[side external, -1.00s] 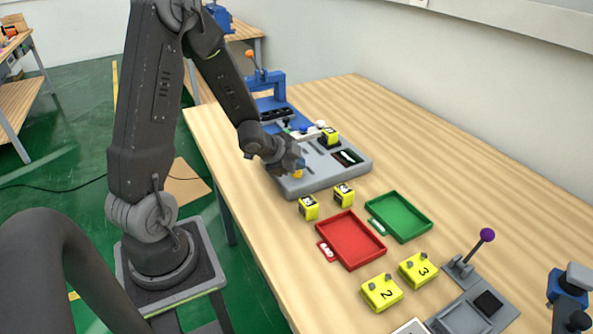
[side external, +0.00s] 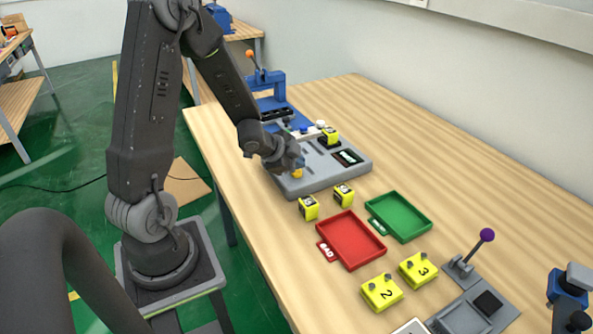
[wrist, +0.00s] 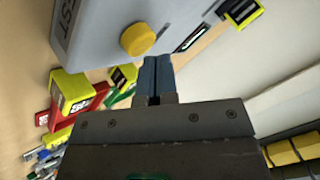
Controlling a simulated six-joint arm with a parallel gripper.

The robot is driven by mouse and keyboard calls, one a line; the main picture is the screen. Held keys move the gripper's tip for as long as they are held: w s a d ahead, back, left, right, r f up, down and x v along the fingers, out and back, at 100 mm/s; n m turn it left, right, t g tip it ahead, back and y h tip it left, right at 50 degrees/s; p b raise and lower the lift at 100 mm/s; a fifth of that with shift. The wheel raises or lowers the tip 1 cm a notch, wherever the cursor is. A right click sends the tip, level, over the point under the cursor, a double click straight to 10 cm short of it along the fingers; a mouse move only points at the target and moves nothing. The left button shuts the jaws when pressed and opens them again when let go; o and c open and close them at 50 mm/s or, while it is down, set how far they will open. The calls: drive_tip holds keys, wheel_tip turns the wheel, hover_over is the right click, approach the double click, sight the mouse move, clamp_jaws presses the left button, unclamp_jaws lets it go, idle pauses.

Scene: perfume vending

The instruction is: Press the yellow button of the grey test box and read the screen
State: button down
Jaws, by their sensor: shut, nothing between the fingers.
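The grey test box (side external: 322,178) lies on the wooden table, and its yellow button (side external: 297,174) is near the front left corner. In the wrist view the round yellow button (wrist: 136,39) stands out from the grey box face (wrist: 97,28). My gripper (side external: 299,164) is just above the button in the side view. In the wrist view its blue fingertips (wrist: 155,60) are shut together, empty, beside the button; I cannot tell whether they touch it. The dark screen (side external: 347,157) bears a small light patch, too small to read.
A yellow-black box (side external: 329,136) stands on the test box. Two more yellow boxes (side external: 309,208) (side external: 344,194) stand in front. A red tray (side external: 351,240) and a green tray (side external: 401,216) lie to the right. A blue press (side external: 277,92) stands behind. The right rear table is clear.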

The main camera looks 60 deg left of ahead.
sight(297, 172)
drive_tip(key=shift+r, duration=0.45)
drive_tip(key=shift+r, duration=2.5)
